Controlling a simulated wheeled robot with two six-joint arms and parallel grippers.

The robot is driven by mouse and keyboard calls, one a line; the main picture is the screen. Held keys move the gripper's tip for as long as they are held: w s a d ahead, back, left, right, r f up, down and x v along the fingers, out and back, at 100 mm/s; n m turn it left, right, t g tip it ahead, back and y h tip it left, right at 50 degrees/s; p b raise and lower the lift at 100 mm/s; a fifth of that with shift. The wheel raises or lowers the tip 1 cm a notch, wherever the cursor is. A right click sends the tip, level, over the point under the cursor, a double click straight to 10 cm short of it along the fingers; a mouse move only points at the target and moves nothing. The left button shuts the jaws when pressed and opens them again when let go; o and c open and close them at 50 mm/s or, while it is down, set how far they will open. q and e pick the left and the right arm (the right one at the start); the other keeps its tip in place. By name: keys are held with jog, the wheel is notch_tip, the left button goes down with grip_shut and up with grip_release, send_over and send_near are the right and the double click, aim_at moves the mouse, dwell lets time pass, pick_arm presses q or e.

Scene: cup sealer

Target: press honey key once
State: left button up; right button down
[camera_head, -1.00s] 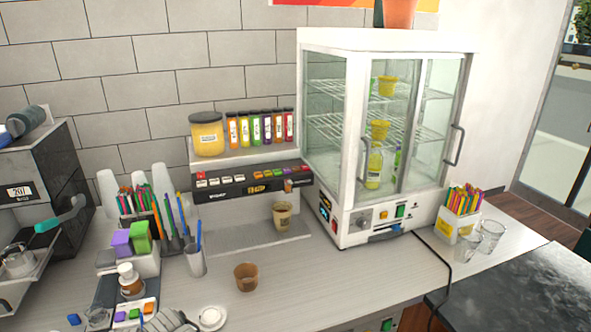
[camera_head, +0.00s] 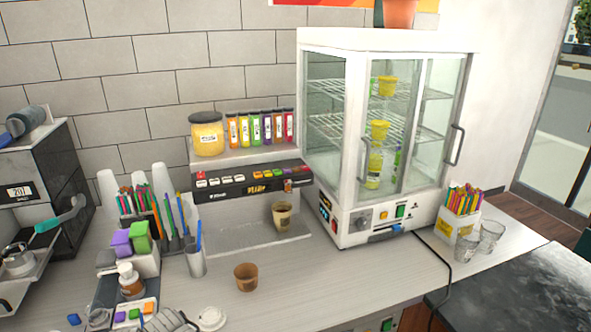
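The dispenser's black key panel (camera_head: 222,190) runs under a shelf against the tiled wall. It carries pale keys at the left and a row of small coloured keys (camera_head: 262,176) at the right. The key labels are too small to read, so I cannot tell which one is honey. Orange lettering (camera_head: 257,188) shows on the panel's front, too blurred to read surely. A tan paper cup (camera_head: 283,215) stands upright under the panel's right part.
A yellow jar (camera_head: 207,134) and several coloured bottles (camera_head: 258,128) stand on the shelf above. A glass cabinet (camera_head: 385,140) stands close at the right. A brown cup (camera_head: 246,277) stands on the counter in front. Pen holders (camera_head: 195,262) crowd the left.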

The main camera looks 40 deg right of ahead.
pick_arm(q)
grip_shut()
dwell(0.4)
dwell(1.4)
